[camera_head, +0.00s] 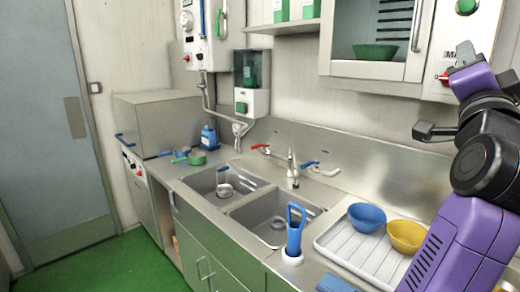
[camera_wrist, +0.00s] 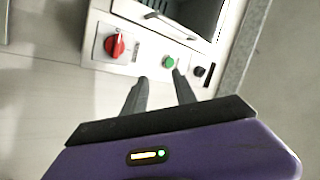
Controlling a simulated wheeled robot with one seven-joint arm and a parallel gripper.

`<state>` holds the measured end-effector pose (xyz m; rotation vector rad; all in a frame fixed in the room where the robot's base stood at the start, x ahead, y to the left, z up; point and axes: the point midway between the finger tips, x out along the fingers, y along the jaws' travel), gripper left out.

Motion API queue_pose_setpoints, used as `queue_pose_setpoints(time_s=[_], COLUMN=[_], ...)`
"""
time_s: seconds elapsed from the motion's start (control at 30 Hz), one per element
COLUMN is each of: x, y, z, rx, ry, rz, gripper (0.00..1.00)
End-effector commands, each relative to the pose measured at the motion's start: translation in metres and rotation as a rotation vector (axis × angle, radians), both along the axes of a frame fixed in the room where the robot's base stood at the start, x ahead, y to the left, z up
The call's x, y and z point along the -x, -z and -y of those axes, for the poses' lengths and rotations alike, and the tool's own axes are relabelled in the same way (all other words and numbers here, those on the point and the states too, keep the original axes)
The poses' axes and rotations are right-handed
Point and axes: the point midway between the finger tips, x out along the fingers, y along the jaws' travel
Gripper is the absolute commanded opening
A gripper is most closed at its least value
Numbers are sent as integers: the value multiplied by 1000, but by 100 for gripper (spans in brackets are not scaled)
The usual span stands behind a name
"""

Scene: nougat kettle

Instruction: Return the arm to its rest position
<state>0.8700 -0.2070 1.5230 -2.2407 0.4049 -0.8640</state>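My arm (camera_head: 455,235), purple with black joints, is raised at the right side of the head view, in front of the counter and the wall cabinet. In the wrist view my gripper (camera_wrist: 158,77) has its two dark fingers apart with nothing between them. It points at a pale panel with a red knob (camera_wrist: 115,46) and a green button (camera_wrist: 169,62). The fingertips look close to the panel's lower edge in the picture, but I cannot tell whether they touch it. The fingers are hard to make out in the head view.
Below are a drying tray (camera_head: 345,262) with a blue bowl (camera_head: 366,217) and a yellow bowl (camera_head: 407,236). Two sinks are further left. Green floor (camera_head: 85,265) is clear at lower left.

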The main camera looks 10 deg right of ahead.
Motion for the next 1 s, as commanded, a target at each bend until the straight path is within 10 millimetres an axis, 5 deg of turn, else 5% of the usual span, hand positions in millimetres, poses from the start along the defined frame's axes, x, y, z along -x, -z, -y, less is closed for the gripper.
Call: queue_pose_setpoints(time_s=[0.57, 1.0], x=[41, 127], y=[174, 314], z=[-102, -157], rx=[595, 809], ry=[33, -81], rz=[-181, -334], gripper=[34, 34])
